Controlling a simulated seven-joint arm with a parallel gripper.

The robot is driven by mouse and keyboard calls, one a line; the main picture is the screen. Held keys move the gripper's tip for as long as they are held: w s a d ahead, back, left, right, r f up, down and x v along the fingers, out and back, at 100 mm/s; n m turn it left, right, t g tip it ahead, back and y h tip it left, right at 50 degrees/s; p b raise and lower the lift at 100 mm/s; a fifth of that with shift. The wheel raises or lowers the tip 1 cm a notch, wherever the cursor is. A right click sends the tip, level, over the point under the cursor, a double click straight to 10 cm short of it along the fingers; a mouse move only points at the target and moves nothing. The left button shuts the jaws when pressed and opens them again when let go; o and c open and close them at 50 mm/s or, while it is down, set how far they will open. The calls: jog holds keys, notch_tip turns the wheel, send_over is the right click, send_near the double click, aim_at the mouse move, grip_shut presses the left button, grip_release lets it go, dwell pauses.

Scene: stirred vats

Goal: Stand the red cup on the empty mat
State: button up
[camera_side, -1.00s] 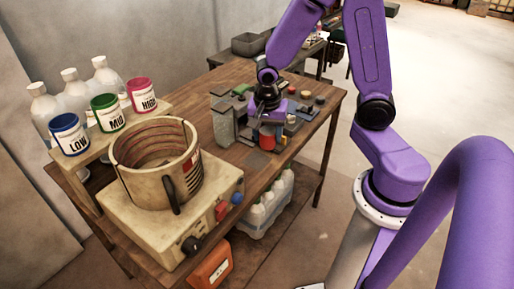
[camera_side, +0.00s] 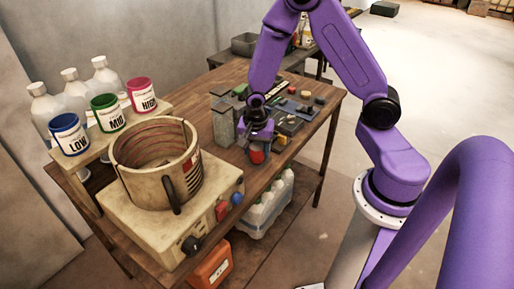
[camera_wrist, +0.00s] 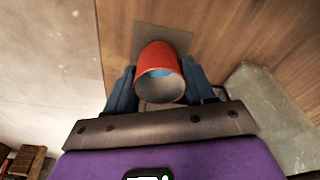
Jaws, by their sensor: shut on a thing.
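The red cup (camera_side: 257,156) is at the near right edge of the wooden table in the side view. My gripper (camera_side: 258,140) is around it from above, shut on it. In the wrist view the cup (camera_wrist: 157,55) sits between the two dark blue fingers of my gripper (camera_wrist: 160,84), its pale mouth facing the camera and some blue inside. A flat grey mat (camera_wrist: 181,38) shows bare on the wood beyond and partly behind the cup. I cannot tell whether the cup's base touches the mat or the table.
A large beige vat (camera_side: 135,190) on a heater base fills the near end of the table. Grey blocks (camera_side: 223,125) stand left of my gripper. A dark blue mat (camera_side: 292,107) and several small items lie behind it. The table edge is close.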

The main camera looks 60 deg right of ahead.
aim_at(256, 163)
jog(key=shift+f, duration=0.1)
jog(key=o, duration=1)
notch_tip(256, 163, up, 12)
jog(key=a, duration=0.2)
jog(key=shift+s+a+r+n+y, duration=0.3)
jog(key=shift+s+a+r+n, duration=0.8)
jog(key=shift+s+n, duration=2.95)
jog(key=shift+s+a+r+n+y, duration=0.3)
jog(key=shift+s+a+r+n, duration=0.85)
jog(key=shift+s+n, duration=2.85)
jog(key=shift+s+a+r+n+y, duration=0.3)
jog(key=shift+s+a+r+n, duration=0.8)
jog(key=shift+s+n, duration=2.9)
jog(key=shift+w+a+f+n, duration=0.15)
jog(key=shift+w+n, duration=0.35)
jog(key=shift+w+a+f+n, duration=0.15)
jog(key=shift+w+n, duration=0.3)
jog(key=shift+w, duration=0.05)
